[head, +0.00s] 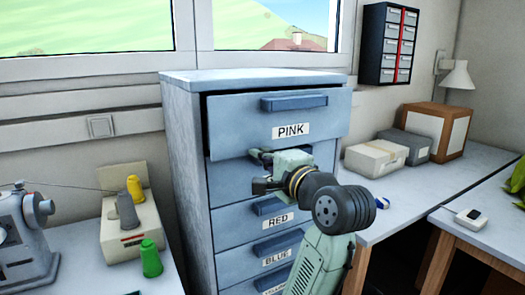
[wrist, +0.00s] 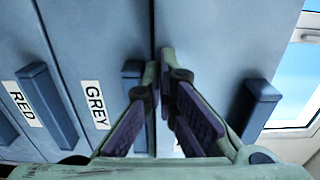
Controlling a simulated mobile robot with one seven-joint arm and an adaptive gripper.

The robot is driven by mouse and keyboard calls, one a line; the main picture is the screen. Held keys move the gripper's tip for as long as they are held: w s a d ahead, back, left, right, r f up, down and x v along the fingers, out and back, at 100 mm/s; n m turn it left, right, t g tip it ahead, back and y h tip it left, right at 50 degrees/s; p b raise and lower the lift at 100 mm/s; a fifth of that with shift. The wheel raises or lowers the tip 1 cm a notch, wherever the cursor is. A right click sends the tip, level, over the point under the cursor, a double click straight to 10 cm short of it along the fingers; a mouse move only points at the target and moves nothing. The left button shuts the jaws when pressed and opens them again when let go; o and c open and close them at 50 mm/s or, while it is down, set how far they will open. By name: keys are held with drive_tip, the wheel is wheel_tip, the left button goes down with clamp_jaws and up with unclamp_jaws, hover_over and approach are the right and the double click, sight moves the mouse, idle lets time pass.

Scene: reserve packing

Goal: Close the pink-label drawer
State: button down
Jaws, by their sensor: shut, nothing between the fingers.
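The pink-label drawer (head: 325,112) is the top drawer of a blue-grey cabinet (head: 186,150) and stands out from the drawers below it. Its front has a blue bar handle (head: 294,102) and a PINK label. In the wrist view its front (wrist: 212,60) fills the right side, with its handle (wrist: 256,108) there; its label is not seen. My gripper (head: 260,171) is just below the pink drawer, in front of the second drawer. In the wrist view my gripper (wrist: 166,62) has its fingertips together near the edge between the GREY and pink fronts. I cannot tell whether they touch.
The grey drawer (wrist: 105,50), red drawer (head: 236,222) and blue drawer (head: 232,262) are below and look shut. A sewing machine (head: 22,240) and thread spools (head: 150,258) are at left. Boxes (head: 376,158) stand on the right-hand bench.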

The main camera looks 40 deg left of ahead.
drive_tip(key=shift+w+a, duration=0.1)
drive_tip(key=shift+a, duration=0.15)
drive_tip(key=x, duration=0.2)
drive_tip(key=shift+w+a, duration=0.1)
drive_tip(key=shift+a, duration=0.1)
drive_tip(key=shift+p, duration=0.3)
